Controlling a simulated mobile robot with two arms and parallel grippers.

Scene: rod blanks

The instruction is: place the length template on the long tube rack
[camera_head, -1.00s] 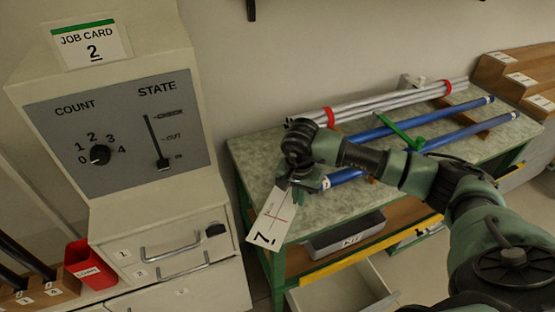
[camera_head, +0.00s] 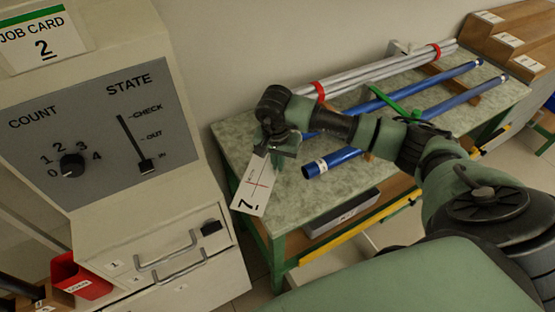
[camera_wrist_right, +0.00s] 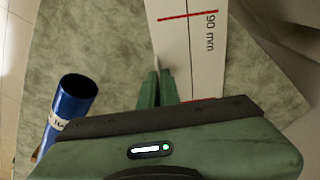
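The length template is a white card (camera_head: 254,190) with a black number and a red mark. In the right wrist view the card (camera_wrist_right: 190,50) shows a red line and "90 mm". My right gripper (camera_head: 276,150) is shut on its upper end, and the card hangs tilted by the table's left end. In the right wrist view my fingers (camera_wrist_right: 158,88) are close together at the card's edge. I cannot tell which support is the long tube rack; stepped wooden racks (camera_head: 512,40) with white labels stand at the far right. My left gripper is not in view.
Two blue tubes (camera_head: 345,158) and grey tubes with red bands (camera_head: 370,77) lie on the green-legged table (camera_head: 240,135), with a green piece (camera_head: 385,104) among them. A grey kit bin (camera_head: 345,215) sits below. A cabinet with dial and slider (camera_head: 147,165) stands left, beside a red bin (camera_head: 80,280).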

